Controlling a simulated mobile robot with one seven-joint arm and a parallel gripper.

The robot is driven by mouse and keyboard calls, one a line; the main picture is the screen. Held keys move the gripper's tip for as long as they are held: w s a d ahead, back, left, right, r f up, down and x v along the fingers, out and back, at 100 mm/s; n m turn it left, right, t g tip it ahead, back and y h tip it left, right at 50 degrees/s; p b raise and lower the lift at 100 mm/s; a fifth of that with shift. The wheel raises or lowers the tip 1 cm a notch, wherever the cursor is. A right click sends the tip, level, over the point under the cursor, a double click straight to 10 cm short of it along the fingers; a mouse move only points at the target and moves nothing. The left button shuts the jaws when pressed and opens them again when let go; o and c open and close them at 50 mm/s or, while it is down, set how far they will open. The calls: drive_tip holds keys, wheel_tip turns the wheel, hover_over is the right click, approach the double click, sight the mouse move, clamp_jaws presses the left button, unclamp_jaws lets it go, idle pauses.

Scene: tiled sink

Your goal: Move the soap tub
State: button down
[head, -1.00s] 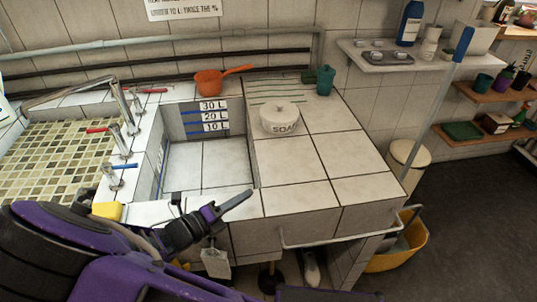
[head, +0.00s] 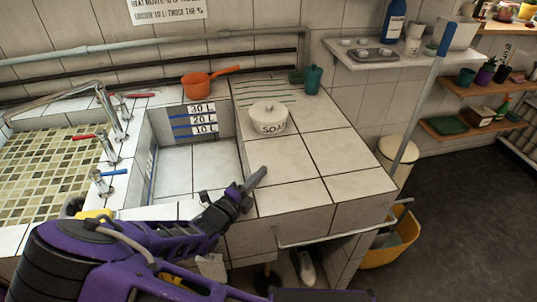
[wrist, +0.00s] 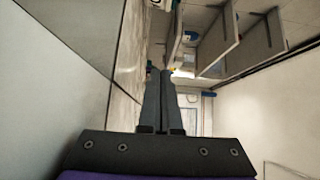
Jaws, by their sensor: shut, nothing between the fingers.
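The soap tub (head: 268,118) is a round white lidded pot marked "SOAP". It stands upright on the tiled counter (head: 318,155) to the right of the sink basin, near the drainer grooves. My gripper (head: 258,177) is at the front right edge of the basin, nearer to me than the tub and apart from it. Its fingers are together and empty. In the wrist view my gripper (wrist: 160,72) points along the tiled surfaces, and I cannot make out the tub there.
An orange pan (head: 197,85) and a teal cup (head: 313,79) stand behind the tub. Taps (head: 112,120) rise left of the basin (head: 190,172). A blue-and-white pole (head: 428,90) leans at the right above a yellow bucket (head: 390,245). Counter tiles right of the tub are clear.

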sight(262, 125)
drive_tip(key=x, duration=0.6)
drive_tip(key=shift+s, duration=0.1)
drive_tip(key=w, duration=0.1)
drive_tip(key=w+b, duration=0.1)
drive_tip(key=w, duration=0.1)
drive_tip(key=shift+w+a, duration=0.15)
drive_tip(key=shift+a, duration=0.25)
drive_tip(key=shift+w+a, duration=0.1)
drive_tip(key=shift+w, duration=0.25)
drive_tip(key=shift+w+a, duration=0.1)
drive_tip(key=shift+w, duration=0.2)
drive_tip(key=w+a, duration=0.1)
drive_tip(key=w, duration=0.3)
drive_tip(key=w+a, duration=0.1)
drive_tip(key=w, duration=0.3)
drive_tip(key=w+a, duration=0.1)
drive_tip(key=w, duration=0.3)
drive_tip(key=shift+w+a+f, duration=0.1)
drive_tip(key=shift+f, duration=0.05)
drive_tip(key=shift+w+a, duration=0.1)
drive_tip(key=shift+w, duration=0.2)
drive_tip(key=shift+s, duration=0.15)
